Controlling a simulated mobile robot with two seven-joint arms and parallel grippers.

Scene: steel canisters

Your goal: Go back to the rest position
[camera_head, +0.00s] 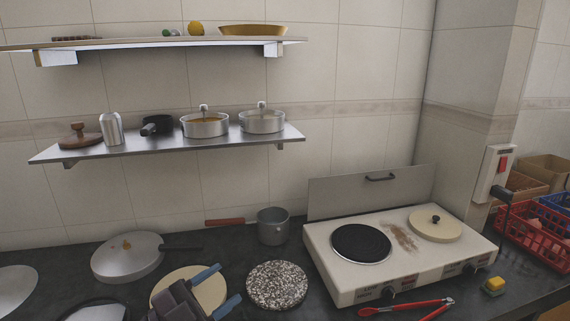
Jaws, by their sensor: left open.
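My left gripper (217,290) shows at the bottom of the head view, left of centre. Its two blue-tipped fingers are spread apart with nothing visible between them. It appears over a round beige board (187,280) on the dark counter and partly covers it; the height above the board is unclear. A steel canister (111,129) stands upright on the lower wall shelf (75,153), well away from the gripper. My right gripper is not in view.
A speckled round board (277,286) lies just right of the gripper. A lidded pan (127,260), a grey pot (272,226) and a two-plate stove (335,276) stand around it. Red-handled tongs (405,307) lie before the stove. Lidded pots (205,127) sit on the lower shelf.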

